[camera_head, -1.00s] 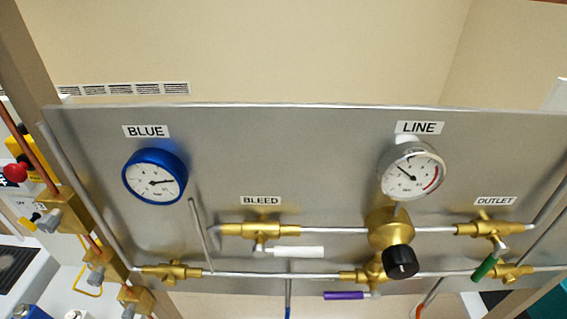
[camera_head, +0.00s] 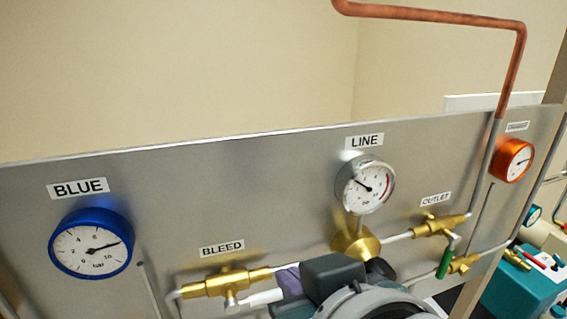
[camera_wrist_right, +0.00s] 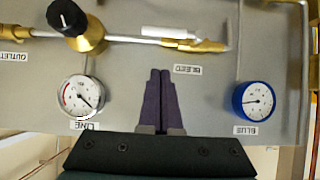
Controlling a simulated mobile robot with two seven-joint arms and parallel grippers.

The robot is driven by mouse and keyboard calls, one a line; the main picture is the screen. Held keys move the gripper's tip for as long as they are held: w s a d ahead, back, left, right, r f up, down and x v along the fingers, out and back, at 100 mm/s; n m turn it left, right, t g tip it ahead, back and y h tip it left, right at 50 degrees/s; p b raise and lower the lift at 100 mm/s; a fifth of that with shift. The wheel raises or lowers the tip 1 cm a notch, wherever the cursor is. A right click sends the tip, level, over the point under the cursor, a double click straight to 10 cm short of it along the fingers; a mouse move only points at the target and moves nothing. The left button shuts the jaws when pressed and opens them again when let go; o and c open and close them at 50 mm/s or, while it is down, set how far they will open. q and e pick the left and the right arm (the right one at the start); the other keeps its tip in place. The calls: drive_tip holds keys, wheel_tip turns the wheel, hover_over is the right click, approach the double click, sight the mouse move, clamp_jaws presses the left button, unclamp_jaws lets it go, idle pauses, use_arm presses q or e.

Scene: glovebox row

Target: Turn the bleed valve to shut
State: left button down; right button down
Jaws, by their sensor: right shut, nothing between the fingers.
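The bleed valve (camera_head: 227,283) is a brass body on the pipe under the BLEED label. Its white lever handle (camera_head: 262,297) points right, roughly along the pipe. In the wrist view, which is upside down, the handle (camera_wrist_right: 168,32) lies along the pipe beside the brass body (camera_wrist_right: 205,46). My right gripper (camera_head: 287,280) is at the handle's right end in the head view, and its arm hides what lies behind. In the wrist view its dark purple fingers (camera_wrist_right: 160,74) are together and empty, apart from the handle in the picture. My left gripper is not in view.
The black regulator knob (camera_wrist_right: 67,18) and LINE gauge (camera_head: 365,185) are close to my right gripper. The outlet valve (camera_head: 440,225) with its green handle (camera_head: 447,257) is further right. The BLUE gauge (camera_head: 92,244) is at the left.

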sight(279, 290)
wheel_tip(279, 290, down, 6)
drive_tip(key=w, duration=0.3)
drive_tip(key=shift+a+r, duration=0.25)
drive_tip(key=shift+a, duration=0.2)
drive_tip(key=shift+d+f+m+y, duration=0.2)
drive_tip(key=shift+f+m+y, duration=0.2)
drive_tip(key=shift+y, duration=0.1)
drive_tip(key=a+f+m+y+b, duration=0.1)
drive_tip(key=f+m+y+b, duration=0.3)
drive_tip(key=b, duration=0.9)
drive_tip(key=s+a+f+m+y+b, duration=0.1)
drive_tip(key=f+m+y+b, duration=0.3)
drive_tip(key=b, duration=1)
drive_tip(key=a+m+y, duration=0.1)
drive_tip(key=m+y, duration=0.1)
drive_tip(key=shift+f+m+t, duration=0.3)
drive_tip(key=shift+f+m, duration=0.05)
drive_tip(key=shift+m, duration=0.05)
